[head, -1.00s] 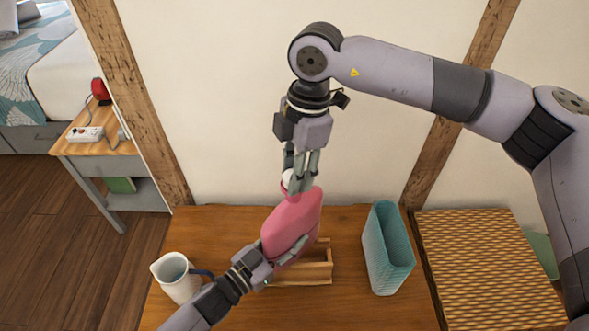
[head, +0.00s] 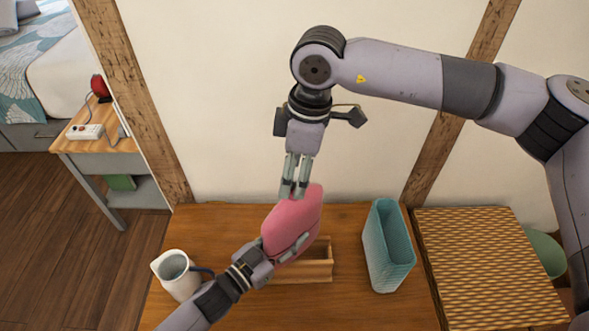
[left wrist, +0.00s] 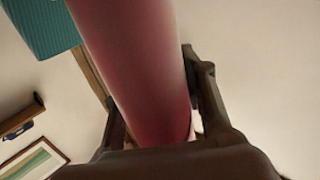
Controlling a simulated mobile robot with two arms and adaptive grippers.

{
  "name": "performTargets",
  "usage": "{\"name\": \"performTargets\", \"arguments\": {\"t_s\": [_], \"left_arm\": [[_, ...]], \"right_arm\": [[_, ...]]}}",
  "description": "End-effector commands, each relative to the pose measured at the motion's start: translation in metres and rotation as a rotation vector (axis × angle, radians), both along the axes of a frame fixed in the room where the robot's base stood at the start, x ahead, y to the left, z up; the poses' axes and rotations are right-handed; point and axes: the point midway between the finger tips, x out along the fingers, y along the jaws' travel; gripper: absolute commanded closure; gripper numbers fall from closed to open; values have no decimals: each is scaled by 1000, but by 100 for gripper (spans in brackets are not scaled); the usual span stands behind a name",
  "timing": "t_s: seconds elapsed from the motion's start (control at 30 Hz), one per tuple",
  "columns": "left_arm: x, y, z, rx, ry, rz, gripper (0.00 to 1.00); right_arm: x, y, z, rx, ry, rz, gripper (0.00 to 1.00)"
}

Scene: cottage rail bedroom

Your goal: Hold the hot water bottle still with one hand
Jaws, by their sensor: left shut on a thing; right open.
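The pink hot water bottle (head: 292,222) is tilted above the wooden holder on the table. It also fills the middle of the left wrist view (left wrist: 140,70). My left gripper (head: 284,250) is shut on its lower body. My right gripper (head: 292,194) points down at the bottle's upper end, with its fingers open. The fingers cover the neck area, and I cannot tell whether they touch it. The bottle's neck and stopper are hidden in the head view.
The wooden holder (head: 318,272) is below the bottle. A white jug (head: 176,276) stands at the left, a teal ribbed container (head: 387,248) at the right. A woven box (head: 490,265) lies farther right. The wall is close behind the table.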

Motion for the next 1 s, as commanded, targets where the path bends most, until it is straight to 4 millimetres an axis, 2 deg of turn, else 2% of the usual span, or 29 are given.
{"name": "performTargets", "arguments": {"t_s": [0.27, 0.37, 0.7, 0.83, 1.0], "left_arm": [[2, 1, 2, -1, -2, 3, 100], [2, 1, 2, -1, -2, 3, 100], [2, 1, 1, -1, -1, 3, 100], [2, 1, 1, -1, -1, 3, 100], [2, 1, 1, -1, -1, 3, 100]], "right_arm": [[1, -1, 10, 2, -4, -1, 46], [1, -4, 25, 2, -5, -1, 46], [0, -14, 95, 1, -4, -1, 46], [0, -16, 111, 1, -2, 0, 46], [-1, -18, 119, 0, 0, 1, 46]]}}
